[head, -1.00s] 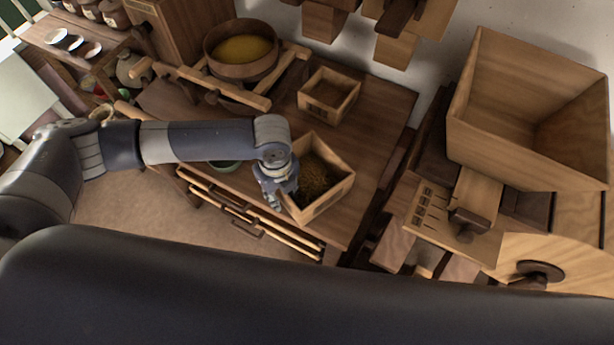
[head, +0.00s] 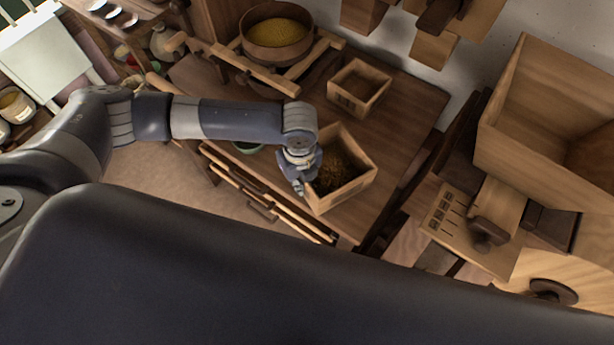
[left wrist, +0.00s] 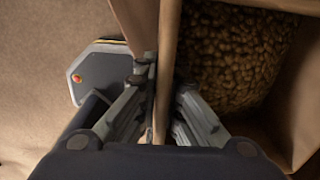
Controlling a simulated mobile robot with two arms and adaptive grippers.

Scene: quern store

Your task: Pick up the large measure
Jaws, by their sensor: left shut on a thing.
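The large measure (head: 347,192) is an open square wooden box part filled with brown grain (head: 334,170), standing on the wooden table. My left gripper (head: 299,187) is at its left wall in the head view. In the left wrist view my left gripper (left wrist: 163,95) has one finger on each side of the measure's thin wall (left wrist: 168,55), shut on it. The grain (left wrist: 232,52) lies on the inner side. Part of the near left wall is hidden by the gripper in the head view. My right gripper is not in view.
A smaller wooden box (head: 345,98) stands behind the large measure. A round sieve-like tub (head: 262,50) of yellow grain sits on a wooden frame behind. A green bowl (head: 247,148) is partly hidden under my arm. A large wooden bin (head: 500,135) stands right.

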